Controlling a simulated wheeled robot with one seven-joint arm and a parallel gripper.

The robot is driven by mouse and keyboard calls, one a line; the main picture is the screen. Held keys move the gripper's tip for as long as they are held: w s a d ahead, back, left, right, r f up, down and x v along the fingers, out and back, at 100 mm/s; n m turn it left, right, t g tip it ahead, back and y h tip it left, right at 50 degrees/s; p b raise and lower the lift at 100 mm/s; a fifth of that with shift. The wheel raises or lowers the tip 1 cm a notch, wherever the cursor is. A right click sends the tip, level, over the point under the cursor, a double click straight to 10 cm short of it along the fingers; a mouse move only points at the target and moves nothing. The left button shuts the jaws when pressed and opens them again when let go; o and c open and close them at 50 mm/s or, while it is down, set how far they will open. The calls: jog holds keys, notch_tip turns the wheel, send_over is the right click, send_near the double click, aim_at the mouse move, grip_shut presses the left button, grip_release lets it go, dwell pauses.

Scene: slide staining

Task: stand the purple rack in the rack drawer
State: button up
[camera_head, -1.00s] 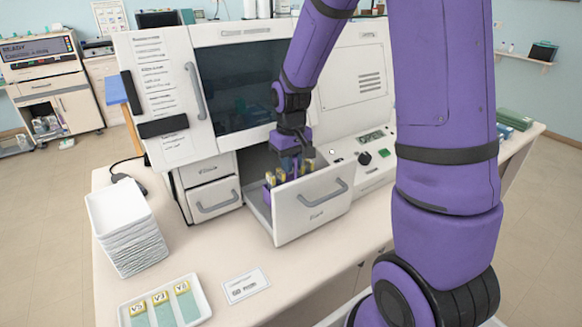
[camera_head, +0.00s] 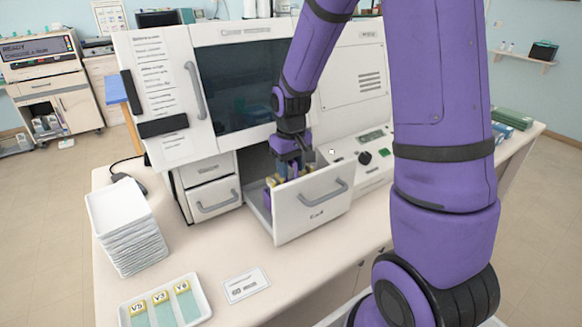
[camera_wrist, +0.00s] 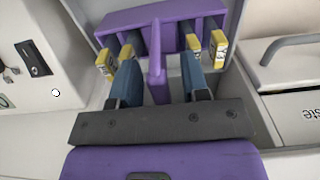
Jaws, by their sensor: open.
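The purple rack (camera_wrist: 152,20) stands inside the open rack drawer (camera_head: 318,207), holding several yellow-topped slides. In the head view the drawer front and my gripper hide most of it. My gripper (camera_wrist: 158,72) is pointing down into the drawer, with its two blue-grey fingers apart. The rack's upright purple handle (camera_wrist: 157,62) is between the fingers, with a visible gap on each side. In the head view my gripper (camera_head: 293,168) is over the drawer, just behind its front panel.
A closed drawer (camera_head: 215,200) is left of the open one. The white staining machine (camera_head: 160,90) rises behind. Stacked white trays (camera_head: 128,230) and a tray of labelled slides (camera_head: 205,308) are at the left. The bench front is clear around a small card (camera_head: 246,285).

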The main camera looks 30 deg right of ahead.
notch_tip(320, 180, up, 11)
jog(key=shift+r, duration=0.1)
jog(key=s+a+r+t, duration=0.2)
jog(key=s+r, duration=0.4)
jog(key=s, duration=0.5)
jog(key=s+a+r+t, duration=0.3)
jog(key=s+r, duration=0.3)
jog(key=s, duration=0.5)
jog(key=shift+s+a, duration=0.2)
jog(key=shift+a, duration=0.2)
